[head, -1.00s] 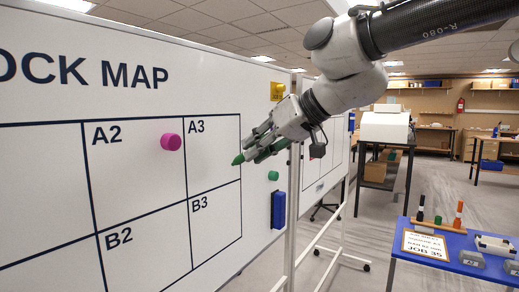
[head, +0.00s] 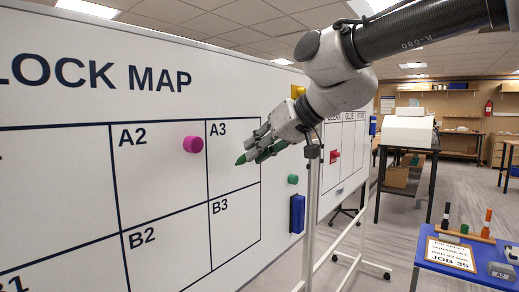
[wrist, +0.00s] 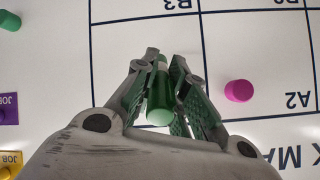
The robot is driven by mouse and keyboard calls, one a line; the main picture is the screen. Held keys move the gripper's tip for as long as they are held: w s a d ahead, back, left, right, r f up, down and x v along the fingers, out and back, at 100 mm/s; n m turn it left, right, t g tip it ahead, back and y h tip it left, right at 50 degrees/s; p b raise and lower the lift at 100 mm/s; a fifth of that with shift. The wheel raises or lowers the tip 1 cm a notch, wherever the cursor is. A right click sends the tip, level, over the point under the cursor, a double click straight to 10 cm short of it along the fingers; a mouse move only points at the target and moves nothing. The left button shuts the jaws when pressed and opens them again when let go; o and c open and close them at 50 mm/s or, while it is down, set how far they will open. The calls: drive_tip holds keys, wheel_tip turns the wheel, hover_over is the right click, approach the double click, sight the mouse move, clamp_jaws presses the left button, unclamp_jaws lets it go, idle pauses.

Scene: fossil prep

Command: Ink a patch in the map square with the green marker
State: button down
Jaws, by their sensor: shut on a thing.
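My gripper (head: 262,148) is shut on the green marker (head: 242,159), whose green tip points left toward the whiteboard. In the wrist view the green marker (wrist: 160,100) lies between the fingers. The tip appears in front of square A3 (head: 228,178) of the block map; I cannot tell whether it touches the board. Square A2 (head: 155,175) is left of A3, with B2 (head: 165,240) and B3 (head: 235,220) below. No ink patch shows in the visible parts of these squares. In the wrist view the gripper hides part of A3.
A magenta magnet (head: 193,144) sits in A2 near the A3 line. A blue table (head: 440,257) carries a JOB 35 sheet (head: 450,253) and upright markers (head: 487,222). A second whiteboard (head: 345,165) stands behind.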

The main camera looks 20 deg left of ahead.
drive_tip(key=shift+w+a, duration=0.35)
drive_tip(key=shift+a, duration=0.55)
idle(0.3)
drive_tip(key=shift+w+d, duration=0.3)
drive_tip(key=shift+w, duration=0.3)
drive_tip(key=shift+w+d, duration=0.3)
drive_tip(key=shift+w, duration=0.35)
drive_tip(key=shift+w+d, duration=0.3)
drive_tip(key=shift+w, duration=0.3)
drive_tip(key=shift+s+a, duration=0.3)
drive_tip(key=shift+s, duration=0.3)
drive_tip(key=shift+s+a, duration=0.3)
drive_tip(key=shift+s, duration=0.35)
drive_tip(key=shift+s+a, duration=0.3)
drive_tip(key=shift+s, duration=0.3)
drive_tip(key=shift+d, duration=0.15)
drive_tip(key=shift+s+d, duration=0.4)
drive_tip(key=shift+d, duration=0.5)
drive_tip(key=shift+s+d, duration=0.35)
drive_tip(key=shift+d, duration=0.55)
drive_tip(key=shift+s+d, duration=0.4)
drive_tip(key=shift+d, duration=0.5)
drive_tip(key=shift+d, duration=0.1)
